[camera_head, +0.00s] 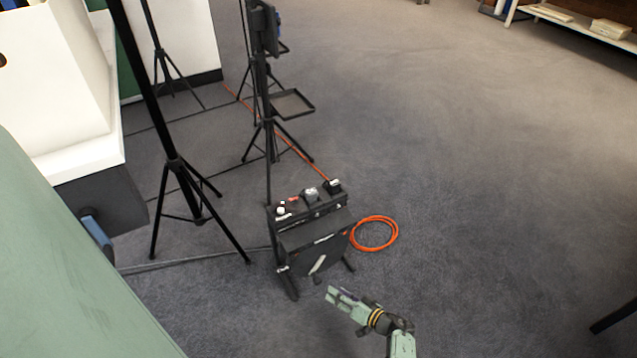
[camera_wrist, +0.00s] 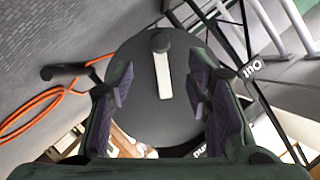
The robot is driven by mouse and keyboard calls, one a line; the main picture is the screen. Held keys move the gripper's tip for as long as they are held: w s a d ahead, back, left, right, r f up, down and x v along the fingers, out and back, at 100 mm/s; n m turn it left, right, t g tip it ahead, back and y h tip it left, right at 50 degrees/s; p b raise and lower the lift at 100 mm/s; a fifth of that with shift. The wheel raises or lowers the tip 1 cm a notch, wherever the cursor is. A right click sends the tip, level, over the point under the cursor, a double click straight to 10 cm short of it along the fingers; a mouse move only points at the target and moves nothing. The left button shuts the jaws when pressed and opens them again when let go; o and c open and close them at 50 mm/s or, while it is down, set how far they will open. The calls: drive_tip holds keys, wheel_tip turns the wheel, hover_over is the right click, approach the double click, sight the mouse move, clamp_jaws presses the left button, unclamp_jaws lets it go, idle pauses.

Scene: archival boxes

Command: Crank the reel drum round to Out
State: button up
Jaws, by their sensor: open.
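The reel drum (camera_head: 300,258) is a dark unit on a low black stand, below a box of controls. In the wrist view its round dark face (camera_wrist: 135,60) carries a pale crank arm (camera_wrist: 164,82) with a dark knob (camera_wrist: 160,40) at its upper end. The pale crank arm also shows small in the head view (camera_head: 318,264).
An orange cable (camera_head: 374,233) lies coiled right of the reel. Black tripod stands (camera_head: 178,180) and a small tray (camera_head: 291,104) stand behind and left. A white-topped cabinet (camera_head: 75,155) is at left. The carpet to the right is open.

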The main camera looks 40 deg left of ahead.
sight(320, 283)
drive_tip(key=b+x, duration=0.1)
drive_tip(key=x, duration=0.2)
drive_tip(key=b+x, duration=0.2)
drive_tip(key=x, duration=0.1)
drive_tip(key=b+x, duration=0.2)
drive_tip(key=x, duration=0.1)
drive_tip(key=shift+a+f, duration=0.15)
drive_tip(key=shift+f, duration=0.2)
drive_tip(key=shift+w+a+b, duration=0.1)
drive_tip(key=shift+a+b, duration=0.35)
drive_tip(key=shift+a, duration=0.2)
drive_tip(key=shift+c, duration=0.3)
clamp_jaws()
